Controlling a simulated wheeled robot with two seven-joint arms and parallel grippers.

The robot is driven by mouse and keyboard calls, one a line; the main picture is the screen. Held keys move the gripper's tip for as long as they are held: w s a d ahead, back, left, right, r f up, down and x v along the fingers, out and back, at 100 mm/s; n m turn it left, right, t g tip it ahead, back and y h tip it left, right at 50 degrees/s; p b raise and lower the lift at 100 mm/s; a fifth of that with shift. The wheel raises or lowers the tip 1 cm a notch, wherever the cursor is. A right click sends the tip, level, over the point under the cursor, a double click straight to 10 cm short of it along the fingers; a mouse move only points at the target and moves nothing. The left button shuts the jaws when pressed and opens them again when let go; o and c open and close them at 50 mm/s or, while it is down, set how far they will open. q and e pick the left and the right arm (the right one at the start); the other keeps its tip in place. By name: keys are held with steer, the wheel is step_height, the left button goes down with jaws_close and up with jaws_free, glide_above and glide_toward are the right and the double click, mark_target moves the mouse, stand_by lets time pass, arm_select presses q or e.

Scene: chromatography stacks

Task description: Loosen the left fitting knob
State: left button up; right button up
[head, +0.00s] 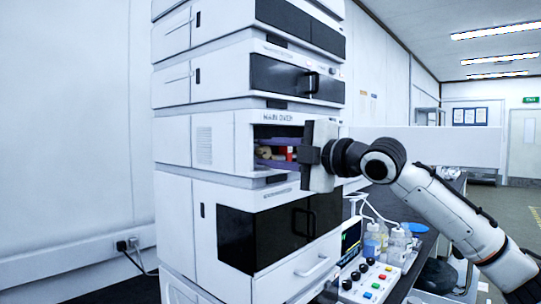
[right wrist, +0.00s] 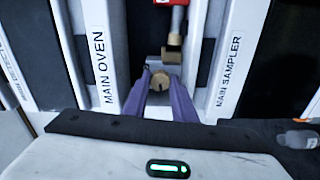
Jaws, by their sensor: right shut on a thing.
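The left fitting knob is a small brass-coloured knob (head: 264,153) inside the open compartment of the main oven (head: 222,140). It also shows in the right wrist view (right wrist: 160,79), between the tips of two purple fingers. My right gripper (head: 268,153) reaches into the compartment from the right, one finger above the knob and one below. It is shut on the knob; the fingers hide part of it in the head view. A second brass fitting (right wrist: 174,42) with a red part (right wrist: 177,18) is beside it, apart from the fingers. My left gripper is not in view.
The main sampler (head: 270,230) with its dark door is below the oven, and more modules are above. A control box with coloured buttons (head: 368,280) and bottles (head: 398,243) stand on the bench at the right. The compartment walls are close around my fingers.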

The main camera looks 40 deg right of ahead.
steer(key=shift+n, duration=1.7)
steer(key=o, duration=0.8)
steer(key=shift+c, duration=0.2)
steer(key=shift+s+f+b, duration=0.1)
steer(key=shift+b, duration=0.25)
